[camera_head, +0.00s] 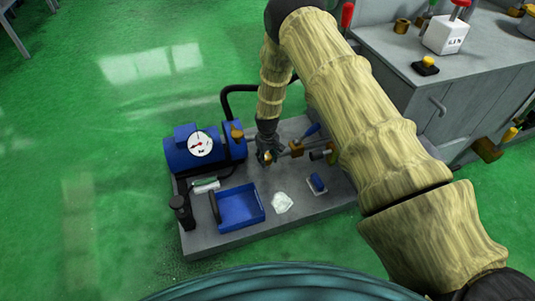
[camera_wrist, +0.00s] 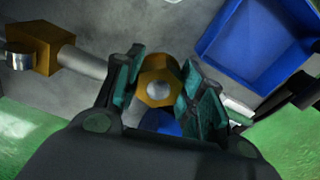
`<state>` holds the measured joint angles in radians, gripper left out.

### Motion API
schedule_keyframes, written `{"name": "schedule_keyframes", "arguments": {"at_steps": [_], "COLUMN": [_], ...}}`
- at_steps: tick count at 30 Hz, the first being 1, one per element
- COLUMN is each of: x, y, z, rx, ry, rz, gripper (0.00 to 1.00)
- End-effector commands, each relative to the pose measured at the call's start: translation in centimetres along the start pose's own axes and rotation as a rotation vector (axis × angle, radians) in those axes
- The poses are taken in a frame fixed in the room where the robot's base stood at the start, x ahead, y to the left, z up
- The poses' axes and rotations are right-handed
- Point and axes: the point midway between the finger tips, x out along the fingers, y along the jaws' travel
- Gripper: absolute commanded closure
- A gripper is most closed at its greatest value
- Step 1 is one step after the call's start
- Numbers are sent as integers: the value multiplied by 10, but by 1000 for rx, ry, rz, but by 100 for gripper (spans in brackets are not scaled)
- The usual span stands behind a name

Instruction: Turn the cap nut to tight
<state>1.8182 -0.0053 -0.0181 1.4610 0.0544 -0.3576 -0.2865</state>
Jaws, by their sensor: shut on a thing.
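The cap nut (camera_wrist: 158,82) is a brass hexagonal nut with a pale round centre, seen end-on in the wrist view. My gripper (camera_wrist: 164,76) is shut on it, with one teal-padded finger on each side. In the head view my gripper (camera_head: 267,157) points down at the grey bench, just right of the blue machine. The nut is small and mostly hidden there by the fingers. A blue part (camera_wrist: 160,122) shows just below the nut in the wrist view. I cannot tell how tight the nut is.
A brass block (camera_wrist: 34,48) on a grey rod lies left of the nut. A grey cabinet (camera_head: 455,95) stands right. Green floor is open left.

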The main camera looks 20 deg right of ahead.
Motion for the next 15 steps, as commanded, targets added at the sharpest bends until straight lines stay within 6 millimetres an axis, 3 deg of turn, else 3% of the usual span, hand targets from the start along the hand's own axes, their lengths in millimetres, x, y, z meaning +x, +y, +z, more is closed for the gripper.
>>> {"name": "schedule_keyframes", "arguments": {"at_steps": [15], "x": [-2], "y": [-2], "z": [-1], "rx": [469], "ry": [0], "rz": [1], "gripper": [85]}}
